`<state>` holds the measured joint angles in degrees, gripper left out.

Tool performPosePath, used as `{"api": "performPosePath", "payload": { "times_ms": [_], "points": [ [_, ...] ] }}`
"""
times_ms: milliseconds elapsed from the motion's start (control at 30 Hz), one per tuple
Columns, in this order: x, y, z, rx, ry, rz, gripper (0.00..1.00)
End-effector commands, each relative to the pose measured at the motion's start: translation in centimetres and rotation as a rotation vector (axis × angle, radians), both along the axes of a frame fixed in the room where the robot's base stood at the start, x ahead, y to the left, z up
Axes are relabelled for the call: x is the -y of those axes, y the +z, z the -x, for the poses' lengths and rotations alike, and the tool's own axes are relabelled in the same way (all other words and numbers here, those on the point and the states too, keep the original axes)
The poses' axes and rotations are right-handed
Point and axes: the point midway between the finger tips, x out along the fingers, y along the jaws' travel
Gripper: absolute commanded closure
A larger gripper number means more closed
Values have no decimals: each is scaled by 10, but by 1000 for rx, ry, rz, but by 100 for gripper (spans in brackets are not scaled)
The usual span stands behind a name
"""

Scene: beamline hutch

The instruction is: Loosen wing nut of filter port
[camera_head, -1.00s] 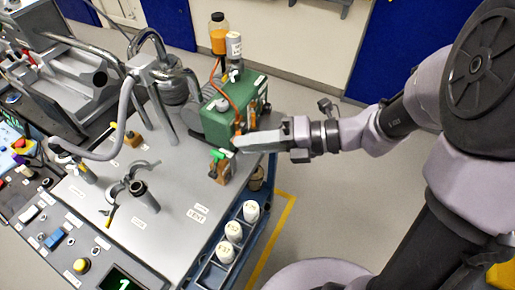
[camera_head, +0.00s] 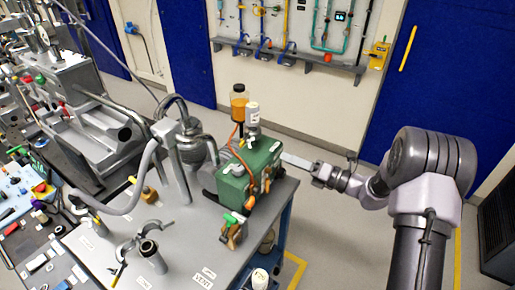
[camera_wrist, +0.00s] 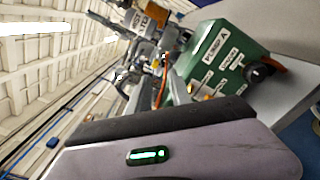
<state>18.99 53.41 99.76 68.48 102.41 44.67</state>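The green pump box (camera_head: 250,172) stands at the back right of the grey bench, and a label on it reads PUMP A in the wrist view (camera_wrist: 212,45). A white labelled canister (camera_head: 252,113) and an orange-filled bottle (camera_head: 239,103) rise behind or above it. Small orange and brass fittings (camera_head: 266,183) sit on the pump's near side. I cannot make out which one is the filter port's wing nut. My gripper (camera_head: 286,158) is at the pump's right rear, pointing left toward it. Its fingers are edge-on in the head view, so the opening is unclear.
A valve with a green handle (camera_head: 231,224) stands before the pump. Bent metal pipes (camera_head: 178,160) and a short upright port (camera_head: 150,252) occupy the bench (camera_head: 95,240). A tool rail (camera_head: 290,60) hangs on the back wall. Open floor lies right of the bench.

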Motion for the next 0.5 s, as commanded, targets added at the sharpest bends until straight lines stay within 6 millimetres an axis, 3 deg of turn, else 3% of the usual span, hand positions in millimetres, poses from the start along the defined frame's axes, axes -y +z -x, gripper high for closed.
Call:
{"api": "performPosePath", "payload": {
  "times_ms": [200,333,500],
  "points": [
    [-59,-2,-32,0,5,0,75],
    [-83,-2,-47,-1,4,0,75],
    [-99,-1,-57,-2,2,1,75]
  ]
}}
